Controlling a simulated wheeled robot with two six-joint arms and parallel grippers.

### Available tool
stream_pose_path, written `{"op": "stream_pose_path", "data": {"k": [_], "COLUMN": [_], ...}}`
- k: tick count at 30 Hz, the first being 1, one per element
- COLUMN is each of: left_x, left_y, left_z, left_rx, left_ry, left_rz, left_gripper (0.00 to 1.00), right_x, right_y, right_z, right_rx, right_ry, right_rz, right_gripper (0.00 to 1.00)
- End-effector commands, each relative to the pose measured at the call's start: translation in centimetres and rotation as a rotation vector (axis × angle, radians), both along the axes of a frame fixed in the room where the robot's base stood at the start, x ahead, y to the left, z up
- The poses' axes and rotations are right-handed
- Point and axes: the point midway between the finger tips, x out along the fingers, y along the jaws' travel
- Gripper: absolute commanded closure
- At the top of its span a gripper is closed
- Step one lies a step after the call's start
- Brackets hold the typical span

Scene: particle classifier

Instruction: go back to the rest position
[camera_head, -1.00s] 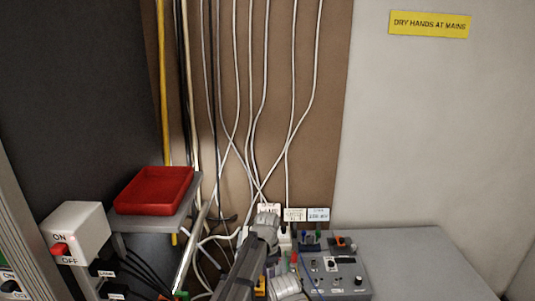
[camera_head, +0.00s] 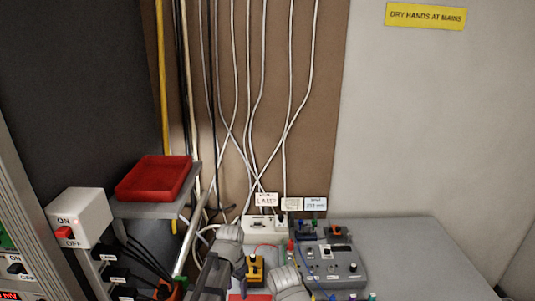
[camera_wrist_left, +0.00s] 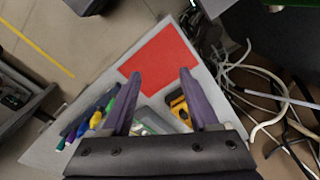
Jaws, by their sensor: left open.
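My left gripper (camera_wrist_left: 161,73) shows in the left wrist view with its two dark fingers apart and nothing between them. It hangs over the grey worktop (camera_wrist_left: 55,155), with a red flat patch (camera_wrist_left: 160,58) beyond the fingertips. In the head view, my left arm's grey wrist part stands low in the middle, in front of the white socket strip (camera_head: 262,224). The fingertips are not clear there. Another grey rounded arm part shows at the bottom, to its right. My right gripper cannot be made out.
A yellow meter (camera_head: 256,269) and a grey control box (camera_head: 338,262) are close to my arm. At left are a red tray (camera_head: 155,178) on a shelf and a white switch box (camera_head: 80,217). Loose cables (camera_wrist_left: 262,100) hang beside the worktop. The worktop's right part (camera_head: 420,255) is clear.

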Motion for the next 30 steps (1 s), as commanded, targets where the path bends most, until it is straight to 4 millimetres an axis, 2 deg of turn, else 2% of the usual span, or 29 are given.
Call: {"op": "stream_pose_path", "data": {"k": [1,9,16,20,30], "left_x": [-1.5,-6.2,-10.1,-10.1,-12.8], "left_y": [1.0,5.0,7.6,5.4,0.1], "left_z": [0.0,0.0,0.1,0.0,0.0], "left_rx": [-0.002,-0.012,-0.023,-0.005,0.058], "left_ry": [-0.003,-0.023,-0.038,-0.023,0.016], "left_rz": [0.055,0.361,0.602,0.541,0.385], "left_gripper": [0.39,0.39,0.39,0.39,0.39], "right_x": [0.0,0.0,0.0,0.0,0.0], "right_y": [0.0,0.0,0.0,0.0,0.0], "right_z": [0.0,0.0,0.0,0.0,0.0], "right_rx": [0.000,0.000,0.000,0.000,0.000], "right_ry": [0.000,0.000,0.000,0.000,0.000], "right_rz": [0.000,0.000,0.000,0.000,0.000], "right_gripper": [0.50,0.50,0.50,0.50,0.50]}}
